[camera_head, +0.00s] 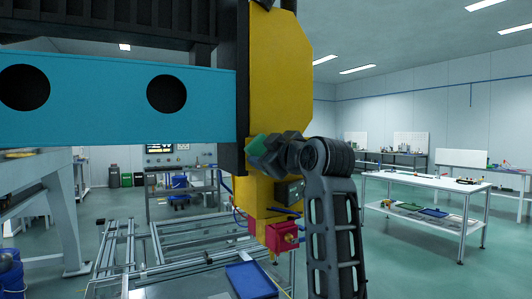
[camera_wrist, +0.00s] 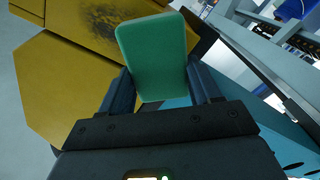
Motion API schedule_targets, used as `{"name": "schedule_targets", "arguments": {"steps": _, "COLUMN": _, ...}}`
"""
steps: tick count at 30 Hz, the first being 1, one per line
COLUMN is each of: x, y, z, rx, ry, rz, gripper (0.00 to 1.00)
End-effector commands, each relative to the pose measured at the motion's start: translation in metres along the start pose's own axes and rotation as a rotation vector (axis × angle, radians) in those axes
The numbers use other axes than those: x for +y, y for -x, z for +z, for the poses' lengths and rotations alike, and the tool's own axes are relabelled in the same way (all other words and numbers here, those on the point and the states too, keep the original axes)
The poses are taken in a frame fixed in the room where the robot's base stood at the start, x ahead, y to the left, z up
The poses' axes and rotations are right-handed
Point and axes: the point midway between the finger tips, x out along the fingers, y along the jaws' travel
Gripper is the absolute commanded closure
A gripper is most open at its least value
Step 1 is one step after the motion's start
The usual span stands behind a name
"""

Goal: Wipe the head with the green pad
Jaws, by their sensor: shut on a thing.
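The green pad (camera_wrist: 157,52) is a flat, rounded block held upright between the two dark fingers of my gripper (camera_wrist: 162,85). In the head view the pad (camera_head: 256,144) shows as a small green patch at the end of my gripper (camera_head: 264,148), beside the machine's yellow head (camera_head: 280,75). In the wrist view the yellow head (camera_wrist: 75,85) lies behind and left of the pad. I cannot tell whether the pad touches it. A red block (camera_head: 279,236) with a brass-coloured tip hangs at the bottom of the head. My arm hides part of the lower head.
A blue beam (camera_head: 110,100) with round holes runs left from the head. A metal frame (camera_head: 150,255) and a blue tray (camera_head: 251,279) lie below. A white worktable (camera_head: 425,187) stands at right, with open floor around it.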

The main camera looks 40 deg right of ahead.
Motion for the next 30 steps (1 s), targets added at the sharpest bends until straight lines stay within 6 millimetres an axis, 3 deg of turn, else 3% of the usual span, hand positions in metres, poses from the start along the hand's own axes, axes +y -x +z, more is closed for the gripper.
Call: {"name": "schedule_targets", "arguments": {"steps": 30, "x": 0.004, "y": -0.014, "z": 0.003, "rx": -0.001, "ry": 0.000, "rz": 0.002, "gripper": 0.62}}
